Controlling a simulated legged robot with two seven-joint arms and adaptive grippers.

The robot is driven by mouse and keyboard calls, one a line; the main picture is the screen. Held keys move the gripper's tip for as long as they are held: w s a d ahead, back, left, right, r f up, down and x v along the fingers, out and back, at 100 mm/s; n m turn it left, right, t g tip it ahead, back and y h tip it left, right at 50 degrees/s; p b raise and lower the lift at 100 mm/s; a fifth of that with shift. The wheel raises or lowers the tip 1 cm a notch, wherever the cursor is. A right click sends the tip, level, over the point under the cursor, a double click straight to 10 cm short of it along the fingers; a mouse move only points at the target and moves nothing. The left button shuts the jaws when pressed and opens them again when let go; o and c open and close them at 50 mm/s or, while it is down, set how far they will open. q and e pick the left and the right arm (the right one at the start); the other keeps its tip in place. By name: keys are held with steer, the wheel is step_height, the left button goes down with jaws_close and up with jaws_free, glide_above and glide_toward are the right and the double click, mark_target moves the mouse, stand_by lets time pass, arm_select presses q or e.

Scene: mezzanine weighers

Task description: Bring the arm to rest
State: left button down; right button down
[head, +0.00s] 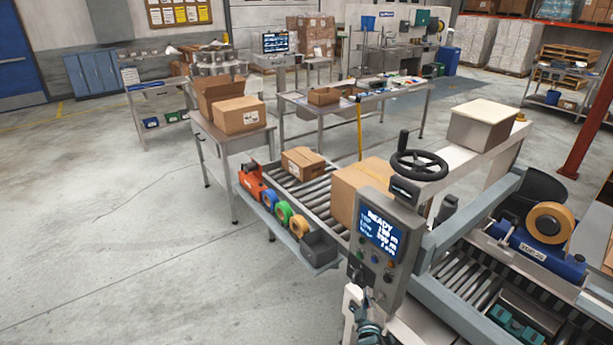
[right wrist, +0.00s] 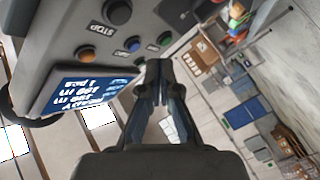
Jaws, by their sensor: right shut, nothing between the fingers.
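My right gripper (head: 357,278) is at the lower middle of the head view, in front of the left side of a grey control panel (head: 402,285). In the right wrist view its dark fingers (right wrist: 158,78) are together with nothing between them. The panel's face (right wrist: 85,40) fills the upper left there, with its lit screen (right wrist: 90,92) and several round buttons. The fingertips appear close to the button area; I cannot tell whether they touch it. My left gripper is not in view.
A roller conveyor (head: 312,190) with cartons (head: 303,162) runs behind the panel. A handwheel (head: 419,165) and a tape roll (head: 549,222) are to the right. A side shelf holds coloured tape rolls (head: 283,212). The floor at left (head: 120,240) is clear.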

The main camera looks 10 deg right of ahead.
steer(key=s+a+f+g+y, duration=0.2)
steer(key=s+a+f, duration=0.1)
steer(key=f, duration=0.8)
steer(key=s+a+f+g+y, duration=0.1)
steer(key=s+a+f+g, duration=0.1)
steer(key=f, duration=1)
steer(key=s+a+f+g+y, duration=0.1)
steer(key=s+a+f+g, duration=0.1)
steer(key=s+f, duration=0.5)
steer(key=s+a+f+g+y, duration=0.15)
steer(key=s+f, duration=0.35)
steer(key=f, duration=0.5)
steer(key=s+f+m+g, duration=0.1)
steer(key=s+f, duration=0.4)
steer(key=s, duration=0.7)
steer(key=s+f+m+g, duration=0.1)
steer(key=s+f+g, duration=0.3)
steer(key=s, duration=0.8)
steer(key=s+a+f+m+g, duration=0.1)
steer(key=s+f+g, duration=0.1)
steer(key=s+f, duration=0.5)
steer(key=s+y, duration=0.1)
steer(key=s, duration=0.5)
steer(key=shift+f, duration=0.2)
steer(key=shift+a+g, duration=0.1)
steer(key=shift+g, duration=0.15)
